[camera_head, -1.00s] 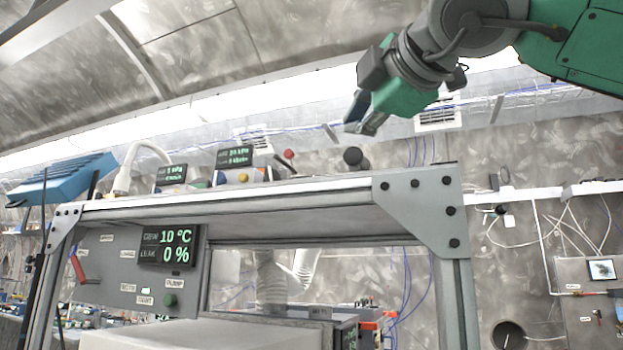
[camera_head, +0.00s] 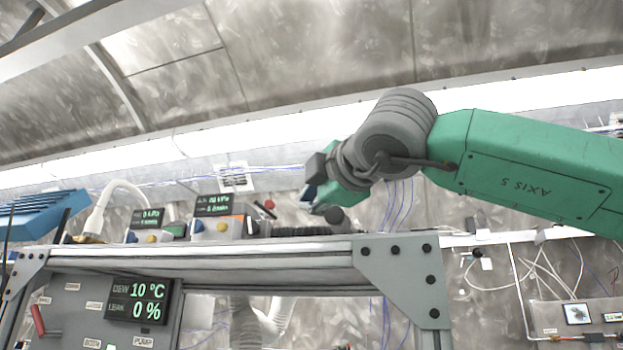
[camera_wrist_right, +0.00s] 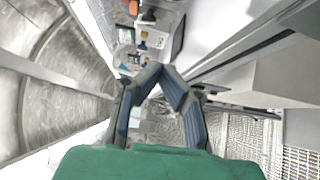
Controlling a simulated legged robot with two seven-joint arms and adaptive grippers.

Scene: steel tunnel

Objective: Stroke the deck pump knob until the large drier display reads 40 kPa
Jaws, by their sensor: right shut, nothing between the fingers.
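The black ball knob (camera_head: 333,215) of the deck pump stands on top of the steel frame's deck, with a dark ribbed part (camera_head: 300,231) beside it. My right gripper (camera_head: 316,207) is shut and empty, just left of and above the knob in the head view; whether it touches cannot be told. In the right wrist view its blue-padded fingers (camera_wrist_right: 156,72) meet at the tips. A larger green-lettered display (camera_head: 220,203) stands on the deck left of the gripper; its upper line seems to be in kPa, but its digits are too small to read surely. My left gripper is out of view.
A smaller display (camera_head: 149,217) and a white hose (camera_head: 113,200) stand further left on the deck. A red ball (camera_head: 269,204) is near the larger display. The panel display (camera_head: 139,301) below reads 10 °C and 0 %. A corner plate (camera_head: 402,275) closes the frame's right end.

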